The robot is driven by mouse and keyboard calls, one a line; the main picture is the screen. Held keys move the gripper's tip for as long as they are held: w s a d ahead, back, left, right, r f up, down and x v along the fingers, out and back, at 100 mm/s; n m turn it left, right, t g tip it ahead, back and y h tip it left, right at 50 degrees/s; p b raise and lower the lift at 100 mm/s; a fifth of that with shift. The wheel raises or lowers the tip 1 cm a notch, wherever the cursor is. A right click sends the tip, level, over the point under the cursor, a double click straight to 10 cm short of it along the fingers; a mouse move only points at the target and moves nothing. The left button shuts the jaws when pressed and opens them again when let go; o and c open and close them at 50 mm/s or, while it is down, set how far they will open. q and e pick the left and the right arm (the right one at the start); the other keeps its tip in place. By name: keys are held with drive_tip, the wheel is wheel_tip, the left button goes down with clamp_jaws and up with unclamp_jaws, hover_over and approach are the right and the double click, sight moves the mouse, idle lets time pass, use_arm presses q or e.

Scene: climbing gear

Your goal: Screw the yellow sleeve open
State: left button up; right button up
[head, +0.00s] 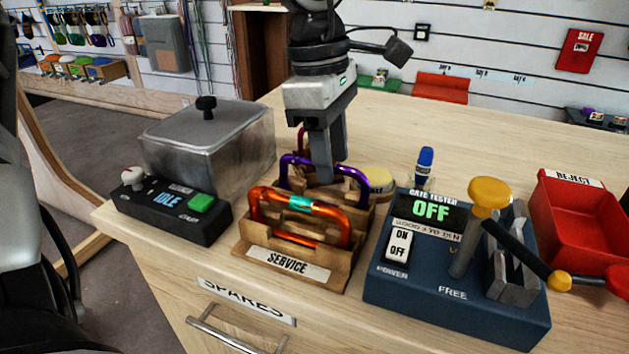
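A wooden service rack (340,270) labelled SERVICE holds carabiners in rows. The front one is an orange carabiner (262,196) with a teal sleeve (300,203). No yellow sleeve is visible; the gripper covers part of the rear carabiners. My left gripper (322,172) points down over the rack, its fingertips at the top of the purple carabiner. The fingers overlap in this view, so I cannot tell whether they are shut or hold anything. My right gripper is out of view.
A blue gate tester (455,318) reading OFF, with a yellow knob and lever, stands right of the rack. A red REJECT bin (580,225) is further right. A metal box (210,150) and IDLE control box (165,215) stand left. The rear counter is mostly clear.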

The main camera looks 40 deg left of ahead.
use_arm(q)
drive_tip(key=shift+r, duration=0.55)
drive_tip(key=shift+s+f, duration=0.1)
drive_tip(key=shift+s, duration=0.15)
drive_tip(key=shift+s+d, duration=0.2)
drive_tip(key=shift+s, duration=0.25)
drive_tip(key=shift+f, duration=0.1)
drive_tip(key=shift+a+f+b, duration=0.15)
drive_tip(key=shift+f+b, duration=1.2)
drive_tip(key=shift+b, duration=0.05)
drive_tip(key=shift+r, duration=0.1)
